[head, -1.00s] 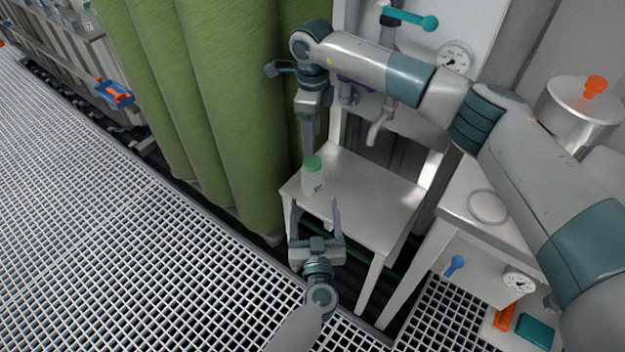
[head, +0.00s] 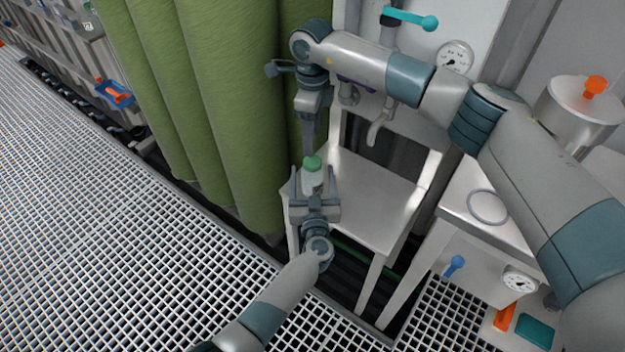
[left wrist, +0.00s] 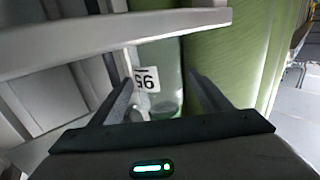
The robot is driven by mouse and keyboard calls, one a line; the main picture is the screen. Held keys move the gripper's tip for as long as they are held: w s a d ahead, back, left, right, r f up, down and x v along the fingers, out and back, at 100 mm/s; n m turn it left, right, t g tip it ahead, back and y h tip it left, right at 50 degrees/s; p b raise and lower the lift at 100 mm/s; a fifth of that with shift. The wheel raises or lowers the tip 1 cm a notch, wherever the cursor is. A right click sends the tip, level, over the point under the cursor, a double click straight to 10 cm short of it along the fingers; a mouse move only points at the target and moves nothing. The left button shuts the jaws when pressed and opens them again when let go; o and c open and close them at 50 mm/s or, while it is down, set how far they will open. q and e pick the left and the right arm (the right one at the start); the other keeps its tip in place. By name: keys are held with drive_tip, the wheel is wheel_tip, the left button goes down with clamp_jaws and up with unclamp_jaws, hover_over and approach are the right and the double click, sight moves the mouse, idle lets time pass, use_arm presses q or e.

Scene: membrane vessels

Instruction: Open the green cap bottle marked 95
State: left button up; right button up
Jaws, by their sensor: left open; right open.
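A bottle (head: 312,180) with a green cap (head: 312,163) stands upright on the near left part of a white chair seat (head: 370,192). In the left wrist view its label (left wrist: 147,79) reads 95, upside down. My left gripper (head: 314,178) is open, with one finger on each side of the bottle's body. In the left wrist view the bottle's greenish side (left wrist: 165,70) shows between the open fingers, with no clear contact. My right gripper (head: 308,150) points down just above and behind the cap. Its fingers are seen edge-on and overlap there.
A metal tap (head: 380,122) sticks out above the seat. A white side table (head: 455,205) stands at the right. Grating floor (head: 110,240) lies open at the left.

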use_arm(q)
clamp_jaws()
use_arm(e)
drive_tip(key=m, duration=0.9)
drive_tip(key=shift+a, duration=0.1)
drive_tip(key=m, duration=0.4)
drive_tip(key=shift+m, duration=0.4)
drive_tip(key=m, duration=0.8)
drive_tip(key=shift+m, duration=0.4)
drive_tip(key=m, duration=0.9)
